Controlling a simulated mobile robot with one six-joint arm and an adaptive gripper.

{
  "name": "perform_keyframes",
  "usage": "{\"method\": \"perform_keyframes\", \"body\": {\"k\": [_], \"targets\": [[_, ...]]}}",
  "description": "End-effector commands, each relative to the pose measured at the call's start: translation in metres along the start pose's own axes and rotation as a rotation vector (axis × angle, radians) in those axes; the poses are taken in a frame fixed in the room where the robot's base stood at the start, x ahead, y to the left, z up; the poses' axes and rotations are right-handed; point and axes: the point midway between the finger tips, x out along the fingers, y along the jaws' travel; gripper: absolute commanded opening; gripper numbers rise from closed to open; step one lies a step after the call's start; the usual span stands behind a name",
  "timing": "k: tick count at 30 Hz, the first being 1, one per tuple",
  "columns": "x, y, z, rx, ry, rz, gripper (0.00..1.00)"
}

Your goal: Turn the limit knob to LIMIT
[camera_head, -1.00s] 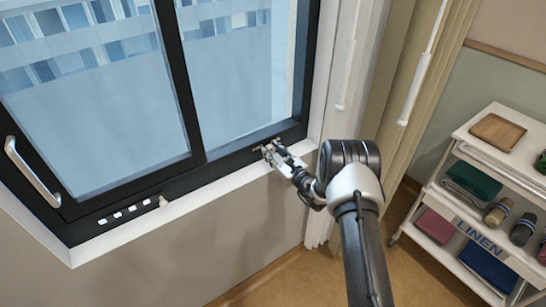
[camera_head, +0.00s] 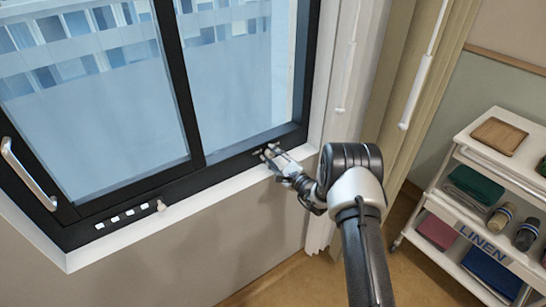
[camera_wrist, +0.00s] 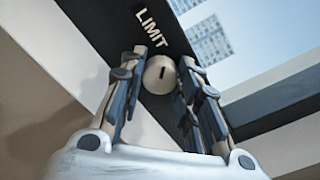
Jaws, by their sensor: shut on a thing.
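The limit knob (camera_wrist: 158,76) is a round beige knob with a short dark mark on its face. It sits on the dark window frame beside the white word LIMIT (camera_wrist: 152,28), which lies above it in the wrist view. The mark runs close to upright in the picture; I cannot tell exactly which way it points. My gripper (camera_wrist: 163,66) has one finger on each side of the knob and is shut on it. In the head view my gripper (camera_head: 267,153) reaches the lower right of the window frame and hides the knob.
The window (camera_head: 90,110) has a silver handle (camera_head: 27,174) at left. A small beige peg (camera_head: 161,205) and several white marks (camera_head: 122,216) are on its lower frame. A pale sill (camera_head: 225,185) runs below my gripper. A linen cart (camera_head: 480,205) stands at right, and blind wands hang nearby.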

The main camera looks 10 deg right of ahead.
Motion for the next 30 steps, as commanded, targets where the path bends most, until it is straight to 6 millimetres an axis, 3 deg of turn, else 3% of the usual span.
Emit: {"method": "perform_keyframes", "body": {"k": [13, 14, 15, 23, 30], "targets": [[0.0006, -0.001, 0.001, -0.012, -0.003, -0.002, 0.06], [0.0006, -0.001, 0.001, -0.012, -0.003, -0.002, 0.31], [0.0006, -0.001, 0.001, -0.012, -0.003, -0.002, 0.34], [0.0003, -0.0004, 0.0004, -0.01, -0.001, -0.001, 0.51], [0.0001, -0.0001, 0.0002, -0.009, -0.001, 0.0, 0.51]]}}
